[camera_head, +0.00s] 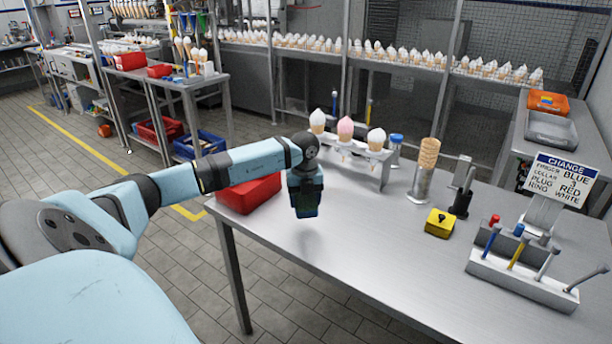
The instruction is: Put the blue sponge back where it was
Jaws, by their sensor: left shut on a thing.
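My left gripper (306,208) points down above the near left part of the metal table (340,250), just right of a red bin. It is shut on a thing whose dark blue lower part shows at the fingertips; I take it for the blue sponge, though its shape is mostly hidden. A soft shadow lies on the table below, so the gripper seems a little above the top. No other blue sponge shows clearly. My right gripper is not in view.
The red bin (248,193) stands at the table's left edge. Behind are a cone holder (366,160) with three cones and a stacked-cone stand (421,184). A yellow block (440,222), a tool rack (520,281) and a sign (562,180) stand right. The table's front middle is clear.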

